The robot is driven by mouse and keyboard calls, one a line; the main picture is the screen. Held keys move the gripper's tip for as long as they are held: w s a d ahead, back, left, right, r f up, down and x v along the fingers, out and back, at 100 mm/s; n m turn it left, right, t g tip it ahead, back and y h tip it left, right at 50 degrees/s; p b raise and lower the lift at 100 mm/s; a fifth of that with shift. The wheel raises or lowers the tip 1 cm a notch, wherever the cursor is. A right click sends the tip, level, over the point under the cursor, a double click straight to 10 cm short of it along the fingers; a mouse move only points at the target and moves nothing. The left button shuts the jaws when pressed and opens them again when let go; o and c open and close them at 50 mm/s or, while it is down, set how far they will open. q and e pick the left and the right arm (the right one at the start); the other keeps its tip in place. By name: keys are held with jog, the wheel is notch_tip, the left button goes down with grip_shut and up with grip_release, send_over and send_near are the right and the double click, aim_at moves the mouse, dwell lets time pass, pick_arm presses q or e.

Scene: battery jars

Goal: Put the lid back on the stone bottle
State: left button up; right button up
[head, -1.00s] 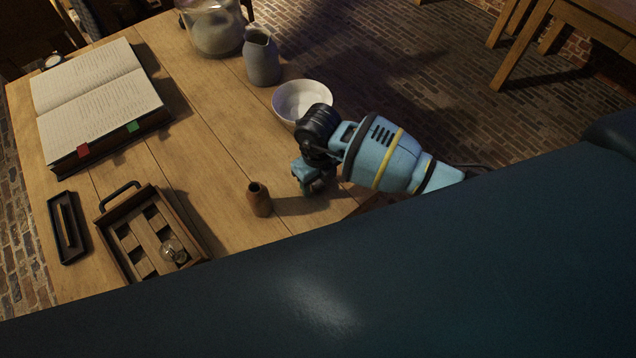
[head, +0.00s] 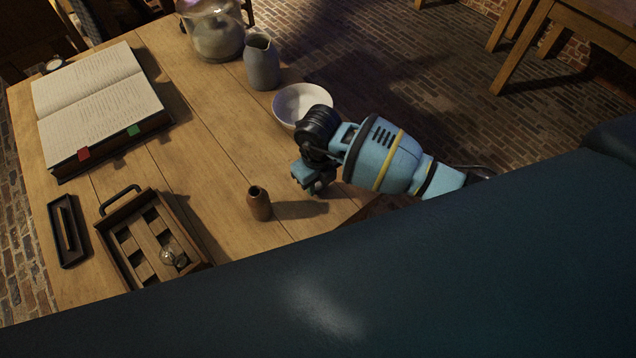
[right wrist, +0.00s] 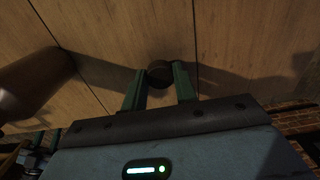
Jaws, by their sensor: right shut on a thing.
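The small brown bottle (head: 259,204) stands upright on the wooden table, its dark mouth open at the top. In the right wrist view its brown body (right wrist: 32,82) shows large at the left edge. My right gripper (head: 316,188) is low over the table, to the right of the bottle and apart from it. In the right wrist view its two green fingers (right wrist: 159,84) are shut on a small dark round piece, the lid (right wrist: 158,71). The lid is mostly hidden in the head view. My left gripper is not in view.
A white bowl (head: 290,101), a grey jug (head: 262,65) and a glass jar (head: 216,38) stand behind. A wooden tray (head: 118,262) holding a small glass piece, a black dish (head: 77,258) and an open book (head: 95,90) lie left. Table between tray and bottle is clear.

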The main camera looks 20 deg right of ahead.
aim_at(259, 202)
jog(key=r, duration=0.3)
jog(key=shift+s+a, duration=0.2)
jog(key=shift+a, duration=0.15)
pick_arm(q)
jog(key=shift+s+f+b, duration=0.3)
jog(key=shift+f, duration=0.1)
pick_arm(e)
jog(key=s+a, duration=0.2)
jog(key=a, duration=0.2)
jog(key=s+a, duration=0.3)
jog(key=a, duration=0.1)
jog(key=s+a+r, duration=0.1)
jog(key=s+a, duration=0.2)
jog(key=a, duration=0.1)
jog(key=shift+s+a+r, duration=0.1)
jog(key=shift+s+a, duration=0.05)
jog(key=shift+a, duration=0.2)
jog(key=shift+d, duration=0.1)
